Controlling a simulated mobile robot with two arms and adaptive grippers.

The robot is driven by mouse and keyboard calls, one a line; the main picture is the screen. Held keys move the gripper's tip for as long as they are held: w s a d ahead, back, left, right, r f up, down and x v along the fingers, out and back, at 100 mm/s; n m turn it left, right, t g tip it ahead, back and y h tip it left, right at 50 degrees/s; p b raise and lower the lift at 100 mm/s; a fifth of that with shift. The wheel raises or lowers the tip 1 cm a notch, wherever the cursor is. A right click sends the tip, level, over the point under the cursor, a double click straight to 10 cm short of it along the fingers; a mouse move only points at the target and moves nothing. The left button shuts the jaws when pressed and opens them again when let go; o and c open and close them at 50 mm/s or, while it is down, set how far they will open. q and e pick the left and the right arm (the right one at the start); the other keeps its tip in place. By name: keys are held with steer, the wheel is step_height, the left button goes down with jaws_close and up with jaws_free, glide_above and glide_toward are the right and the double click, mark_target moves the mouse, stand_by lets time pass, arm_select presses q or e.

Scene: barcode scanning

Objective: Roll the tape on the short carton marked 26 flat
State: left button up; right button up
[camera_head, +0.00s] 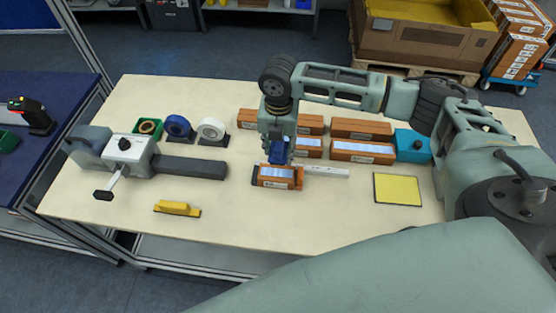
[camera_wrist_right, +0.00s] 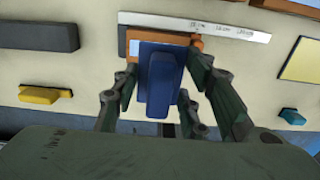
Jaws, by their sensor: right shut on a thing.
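A short orange-brown carton (camera_head: 276,176) with a pale label lies near the middle of the table; I cannot read its number. It shows partly in the right wrist view (camera_wrist_right: 128,44), largely covered by a blue hand tool (camera_wrist_right: 161,78). My right gripper (camera_head: 278,150) is over the carton, shut on this blue tool, which also shows in the head view (camera_head: 278,152). The tool is at the carton's top; I cannot tell whether it touches. Tape on the carton cannot be made out. My left gripper is not in view.
A white ruler strip (camera_head: 325,171) lies right of the carton. Longer cartons (camera_head: 362,152) and a blue box (camera_head: 411,146) stand behind. A yellow pad (camera_head: 398,190) is at right. Tape rolls (camera_head: 178,126), a grey dispenser (camera_head: 130,150) and a yellow tool (camera_head: 177,209) are at left. The front middle is clear.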

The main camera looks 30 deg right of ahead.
steer(key=m, duration=0.3)
steer(key=a+m, duration=0.1)
steer(key=shift+w+f+m, duration=0.15)
steer(key=shift+w+m, duration=0.2)
steer(key=shift+m, duration=0.05)
steer(key=m, duration=0.4)
steer(key=shift+w+a+f, duration=0.15)
steer(key=shift+w+a, duration=0.05)
steer(key=shift+a, duration=0.05)
steer(key=m, duration=0.3)
steer(key=shift+w+a+f+m, duration=0.15)
steer(key=shift+a+m, duration=0.1)
steer(key=shift+m, duration=0.15)
steer(key=m, duration=0.5)
glide_above(268, 172)
steer(key=shift+d+f, duration=0.1)
steer(key=shift+f, duration=2.8)
